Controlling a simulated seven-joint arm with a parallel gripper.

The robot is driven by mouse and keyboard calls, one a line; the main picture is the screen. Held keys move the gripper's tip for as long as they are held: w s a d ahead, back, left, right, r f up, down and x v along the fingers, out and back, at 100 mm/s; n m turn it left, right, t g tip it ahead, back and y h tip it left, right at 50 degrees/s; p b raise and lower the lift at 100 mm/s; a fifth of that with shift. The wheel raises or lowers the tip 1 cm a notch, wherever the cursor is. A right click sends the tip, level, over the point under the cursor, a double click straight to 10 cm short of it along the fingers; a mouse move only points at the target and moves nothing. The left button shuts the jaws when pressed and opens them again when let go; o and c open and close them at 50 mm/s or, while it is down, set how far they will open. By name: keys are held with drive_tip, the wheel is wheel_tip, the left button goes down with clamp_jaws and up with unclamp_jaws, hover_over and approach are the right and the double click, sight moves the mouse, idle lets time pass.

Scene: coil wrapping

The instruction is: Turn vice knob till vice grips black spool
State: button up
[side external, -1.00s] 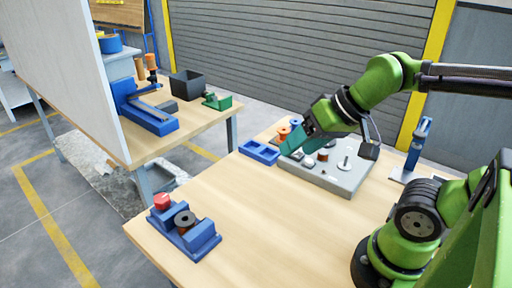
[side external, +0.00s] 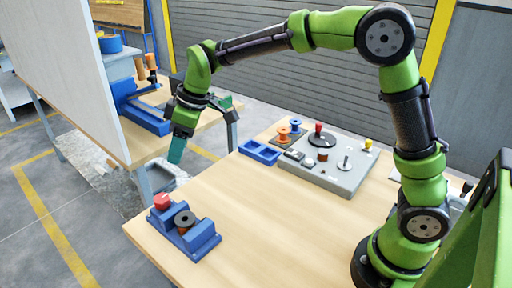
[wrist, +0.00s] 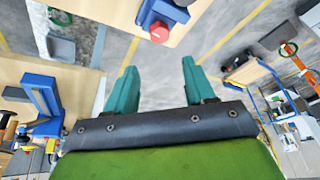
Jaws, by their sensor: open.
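The blue vice (side external: 204,239) sits near the left corner of the front table, with its red knob (side external: 161,201) at its left end. The black spool (side external: 185,219) stands between the vice blocks; I cannot tell whether they touch it. My gripper (side external: 176,158) is in the air behind and above the vice, clear of the knob. In the wrist view my gripper (wrist: 160,68) is open with nothing between its teal fingers. There the red knob (wrist: 159,31) and part of the vice (wrist: 165,11) show at the top edge; the spool is out of view.
The table middle is clear. A second table (side external: 130,150) with a white panel (side external: 65,70) stands at left.

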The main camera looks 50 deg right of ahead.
drive_tip(key=n, duration=0.1)
approach(161, 198)
drive_tip(key=x, duration=0.8)
drive_tip(key=shift+f, duration=0.4)
drive_tip(key=c, duration=0.8)
